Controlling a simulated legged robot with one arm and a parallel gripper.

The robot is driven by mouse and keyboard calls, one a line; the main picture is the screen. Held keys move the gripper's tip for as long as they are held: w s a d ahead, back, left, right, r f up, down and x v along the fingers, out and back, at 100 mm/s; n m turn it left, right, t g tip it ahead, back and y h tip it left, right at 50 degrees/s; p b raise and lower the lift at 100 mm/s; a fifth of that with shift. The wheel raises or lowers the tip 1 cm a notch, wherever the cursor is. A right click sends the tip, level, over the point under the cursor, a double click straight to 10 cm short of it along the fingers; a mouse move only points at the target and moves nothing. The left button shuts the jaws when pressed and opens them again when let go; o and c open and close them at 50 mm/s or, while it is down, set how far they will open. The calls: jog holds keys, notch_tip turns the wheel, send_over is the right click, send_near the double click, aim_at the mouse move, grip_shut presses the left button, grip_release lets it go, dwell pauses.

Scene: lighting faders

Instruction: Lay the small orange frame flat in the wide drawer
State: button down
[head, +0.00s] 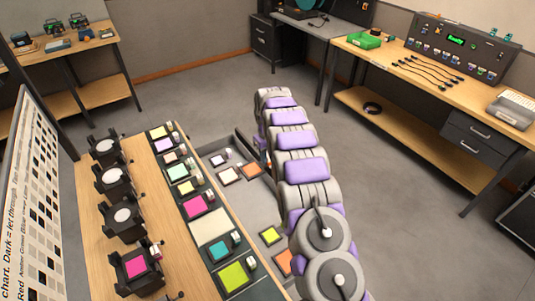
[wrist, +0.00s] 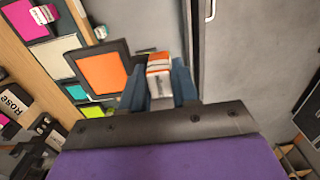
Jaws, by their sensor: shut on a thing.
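My gripper (wrist: 158,85) has blue fingers closed on a small white block with orange bands (wrist: 158,64). A dark-bordered orange frame (wrist: 103,72) lies right beside the fingers and appears joined to that block, though the join is partly hidden. In the head view an orange frame (head: 252,169) shows beside my gripper (head: 264,157), over the open grey drawer (head: 238,200); I cannot tell its exact height. My arm hides part of the drawer. Another orange frame (head: 284,262) and a yellow frame (head: 270,235) lie nearer, partly beside my arm.
White and pink frames (head: 229,175) lie near the drawer's far end. A wooden bench (head: 100,225) on the left holds several lamps and a row of coloured frames (head: 210,228). A chart board (head: 35,190) stands at the far left. Grey floor is clear to the right.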

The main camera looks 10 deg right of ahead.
jog(key=shift+f+b, duration=2.1)
jog(key=shift+f, duration=11.8)
jog(key=shift+f+b, duration=0.55)
jog(key=shift+f, duration=0.7)
jog(key=c, duration=0.8)
grip_release()
jog(key=shift+r+p, duration=3.75)
jog(key=shift+r, duration=8.4)
